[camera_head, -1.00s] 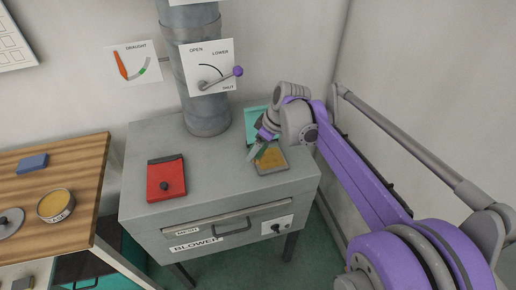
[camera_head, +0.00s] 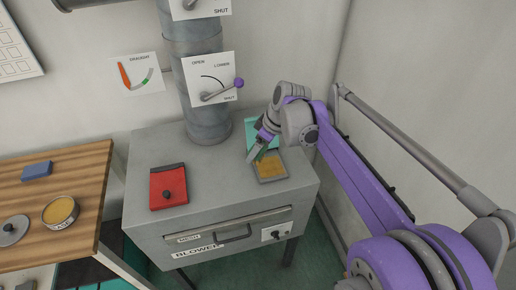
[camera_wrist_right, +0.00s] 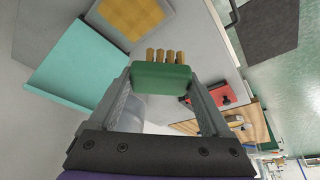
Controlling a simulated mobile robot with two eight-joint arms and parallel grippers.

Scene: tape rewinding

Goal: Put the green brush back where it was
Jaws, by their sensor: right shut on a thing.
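The green brush (camera_wrist_right: 161,78) is held between the fingers of my right gripper (camera_wrist_right: 161,84), with its tan bristle tufts pointing up in the right wrist view. In the head view my right gripper (camera_head: 256,152) is above the back right of the grey blower cabinet, and only a little green of the brush shows beside it. A teal tray or panel (camera_wrist_right: 80,68) lies near the brush in the wrist view. It also shows behind the gripper in the head view (camera_head: 251,127). My left gripper is not in view.
A grey-framed yellow mesh panel (camera_head: 271,168) lies on the cabinet (camera_head: 225,185) in front of my gripper. A red plate with a black knob (camera_head: 168,188) lies at left. A pipe (camera_head: 205,120) rises behind. A wooden table (camera_head: 75,185) stands at left.

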